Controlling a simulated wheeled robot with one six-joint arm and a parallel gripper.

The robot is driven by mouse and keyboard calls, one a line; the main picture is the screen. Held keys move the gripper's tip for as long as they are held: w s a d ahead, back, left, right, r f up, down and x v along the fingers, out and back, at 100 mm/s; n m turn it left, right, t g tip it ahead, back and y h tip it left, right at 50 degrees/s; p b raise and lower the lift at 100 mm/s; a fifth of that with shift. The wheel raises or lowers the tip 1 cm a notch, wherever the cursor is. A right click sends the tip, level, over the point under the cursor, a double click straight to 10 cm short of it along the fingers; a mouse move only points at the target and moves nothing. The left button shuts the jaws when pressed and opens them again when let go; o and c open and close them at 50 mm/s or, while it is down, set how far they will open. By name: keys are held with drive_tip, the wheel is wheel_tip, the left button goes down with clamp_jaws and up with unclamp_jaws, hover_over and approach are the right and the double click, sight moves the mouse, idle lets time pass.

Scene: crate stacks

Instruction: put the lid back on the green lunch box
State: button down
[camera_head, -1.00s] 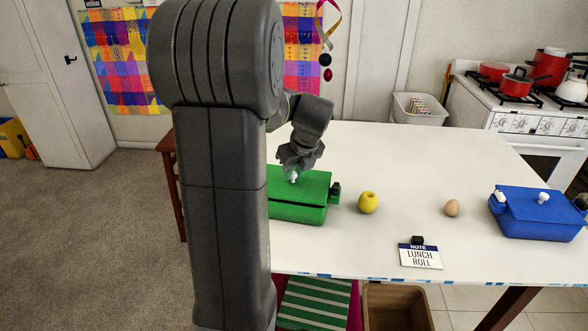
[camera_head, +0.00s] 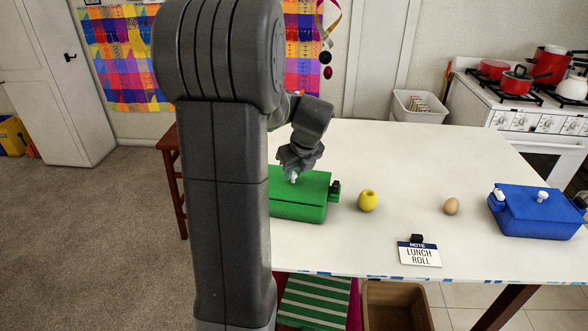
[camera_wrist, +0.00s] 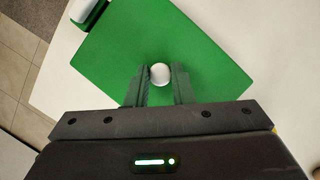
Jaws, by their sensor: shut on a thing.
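The green lunch box (camera_head: 300,212) stands on the white table, its left part hidden behind my arm. Its green lid (camera_head: 313,184) lies over the top of the box, with no clear gap in the head view. My gripper (camera_head: 293,177) is above the lid, shut on its white knob. In the wrist view the knob (camera_wrist: 160,74) sits between the two fingers (camera_wrist: 160,85), and the lid (camera_wrist: 205,45) fills the middle. A dark clasp (camera_head: 334,190) shows at the box's right end.
A yellow apple (camera_head: 368,201) is just right of the box. An egg (camera_head: 451,206), a note sign (camera_head: 419,254) and a blue lunch box (camera_head: 538,213) stand farther right. The table's back middle (camera_head: 410,155) is clear.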

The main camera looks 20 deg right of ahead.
drive_tip(key=c, duration=0.7)
unclamp_jaws()
drive_tip(key=shift+r, duration=0.1)
drive_tip(key=shift+r+p, duration=3.45)
clamp_jaws()
